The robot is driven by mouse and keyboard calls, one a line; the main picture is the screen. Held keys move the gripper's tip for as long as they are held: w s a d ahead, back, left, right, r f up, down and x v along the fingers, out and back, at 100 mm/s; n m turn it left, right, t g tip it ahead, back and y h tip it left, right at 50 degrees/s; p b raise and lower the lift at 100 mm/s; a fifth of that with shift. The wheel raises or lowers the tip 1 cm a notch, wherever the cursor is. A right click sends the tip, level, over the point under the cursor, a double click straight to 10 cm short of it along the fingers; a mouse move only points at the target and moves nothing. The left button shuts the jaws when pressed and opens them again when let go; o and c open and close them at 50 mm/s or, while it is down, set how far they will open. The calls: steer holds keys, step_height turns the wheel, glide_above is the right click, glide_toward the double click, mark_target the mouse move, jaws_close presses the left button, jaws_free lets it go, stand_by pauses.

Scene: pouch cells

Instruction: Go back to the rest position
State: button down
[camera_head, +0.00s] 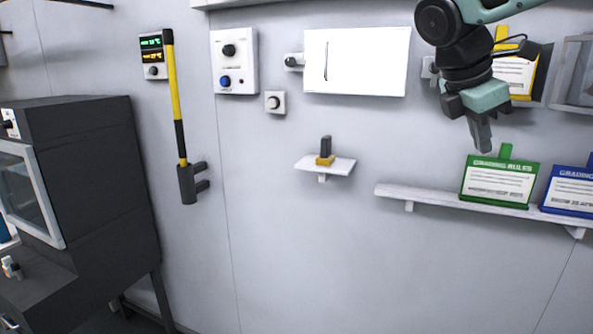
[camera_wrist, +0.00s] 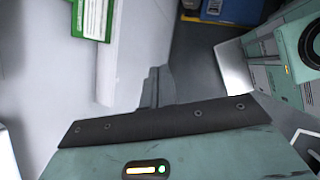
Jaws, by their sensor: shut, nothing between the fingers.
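My gripper (camera_head: 482,136) is at the upper right in the head view, pointing down in front of the wall. Its fingers are together and hold nothing. It is above and left of the green "Grading Rules" card (camera_head: 497,182), apart from it. In the wrist view the closed fingers (camera_wrist: 154,86) show at the middle, and the green card (camera_wrist: 92,18) is at the top left.
A white shelf (camera_head: 425,196) carries the green card and a blue card (camera_head: 569,190). A small shelf (camera_head: 340,166) holds a dark and yellow item. A yellow-black handled tool (camera_head: 176,100) is on the wall. A dark cabinet (camera_head: 90,170) stands left.

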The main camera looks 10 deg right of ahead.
steer(key=s+a+f+m+y+b, duration=0.15)
steer(key=s+a+f, duration=0.25)
steer(key=a+f, duration=0.5)
steer(key=s+a+f+m+y+b, duration=0.1)
steer(key=s+a+f+y+b, duration=0.2)
steer(key=a+f, duration=0.55)
steer(key=s+a+f+m+y, duration=0.2)
steer(key=s+a+f+m, duration=0.3)
steer(key=s+f, duration=0.6)
steer(key=s+a, duration=0.1)
steer(key=s, duration=0.1)
steer(key=shift+s+a+g+b, duration=0.35)
steer(key=shift+s+g+b, duration=0.05)
